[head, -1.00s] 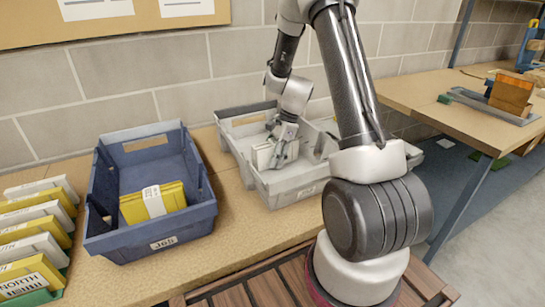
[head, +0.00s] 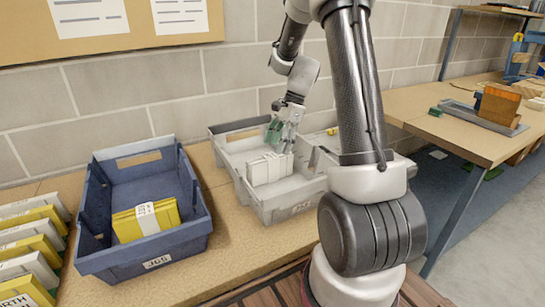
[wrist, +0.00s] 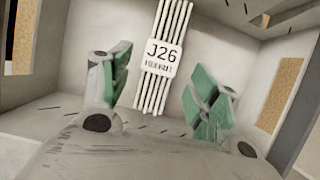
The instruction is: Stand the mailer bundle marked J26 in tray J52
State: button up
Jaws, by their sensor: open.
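The white mailer bundle marked J26 (head: 268,168) stands on edge inside a grey tray (head: 262,208). Its J26 label (wrist: 163,57) and the edges of several mailers show in the wrist view. The writing on the grey tray's front label is too small to read. My gripper (head: 283,137) is open and empty, just above and behind the bundle in the head view. In the wrist view, its green-padded fingers (wrist: 165,92) are spread apart, with the bundle beyond them and a gap between. My arm hides the tray's right part.
A blue tray (head: 160,255) labelled J65 stands to the left, with a yellow bundle (head: 146,220) in it. Several white and yellow mailers (head: 30,240) stand in a row at far left. A wall lies close behind. Another table (head: 450,135) stands at right.

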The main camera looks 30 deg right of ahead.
jog(key=shift+d+r, duration=0.15)
jog(key=shift+r, duration=0.3)
jog(key=s+a+r+n+t+h, duration=0.1)
jog(key=s+a+r+n+h, duration=0.1)
jog(key=s+r+n, duration=0.55)
jog(key=s+a+r+n+t+h, duration=0.1)
jog(key=s+a+r+n+t, duration=0.15)
jog(key=s+r+n, duration=0.5)
jog(key=s+r+n+h, duration=0.1)
jog(key=s+n, duration=0.2)
jog(key=s, duration=0.8)
jog(key=shift+s+t, duration=0.25)
jog(key=shift+t, duration=0.2)
jog(key=shift+d, duration=0.1)
